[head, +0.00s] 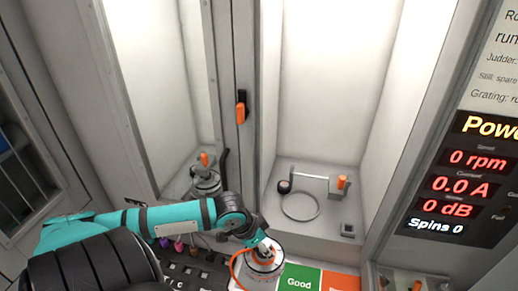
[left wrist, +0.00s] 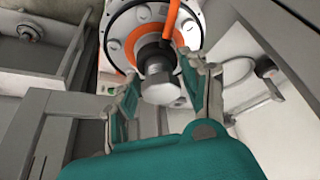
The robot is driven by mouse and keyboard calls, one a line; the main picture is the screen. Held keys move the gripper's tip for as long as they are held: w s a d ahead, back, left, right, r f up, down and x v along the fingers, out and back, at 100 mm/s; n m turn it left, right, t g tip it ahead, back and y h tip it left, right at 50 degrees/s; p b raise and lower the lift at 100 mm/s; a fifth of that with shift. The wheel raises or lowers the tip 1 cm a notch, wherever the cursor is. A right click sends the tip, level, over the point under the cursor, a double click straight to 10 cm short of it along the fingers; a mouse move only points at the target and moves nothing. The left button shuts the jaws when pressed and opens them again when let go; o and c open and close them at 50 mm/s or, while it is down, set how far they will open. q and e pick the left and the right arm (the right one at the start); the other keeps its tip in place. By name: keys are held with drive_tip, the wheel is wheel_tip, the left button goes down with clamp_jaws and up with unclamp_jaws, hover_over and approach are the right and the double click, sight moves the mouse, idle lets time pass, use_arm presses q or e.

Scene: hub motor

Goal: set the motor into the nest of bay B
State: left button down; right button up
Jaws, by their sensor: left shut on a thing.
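The motor (head: 265,268) is a pale round hub with an orange cable, at the bottom centre of the head view, in front of the bays. My left gripper (head: 263,246) is over it, shut on its shaft. In the left wrist view, the fingers of my left gripper (left wrist: 160,80) flank the dark shaft and nut of the motor (left wrist: 118,22). The right-hand bay holds an empty ring-shaped nest (head: 300,206) on its floor, with an orange-tipped clamp arm (head: 341,182) beside it. No bay letter is readable. My right gripper is out of view.
The left bay has a fixture (head: 206,182) with an orange tip. A grey post with an orange switch (head: 240,108) divides the bays. A green "Good" pad (head: 299,281) and an orange pad (head: 338,283) lie in front. A display (head: 470,185) reads 0 rpm.

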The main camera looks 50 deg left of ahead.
use_arm(q)
drive_tip(key=w+a+f+n+y+b, duration=0.1)
drive_tip(key=w+a+n+b, duration=0.1)
drive_tip(key=w, duration=1.3)
drive_tip(key=w+a+f+n+b, duration=0.1)
drive_tip(key=w+a+b, duration=0.3)
drive_tip(key=w, duration=1.1)
drive_tip(key=shift+a+f+n+y, duration=0.4)
drive_tip(key=shift+a+n, duration=0.4)
drive_tip(key=shift+a, duration=0.75)
drive_tip(key=shift+w, duration=0.15)
drive_tip(key=shift+r, duration=0.1)
drive_tip(key=shift+r+p, duration=0.4)
drive_tip(key=shift+p, duration=0.1)
drive_tip(key=shift+f, duration=0.3)
drive_tip(key=shift+f, duration=0.25)
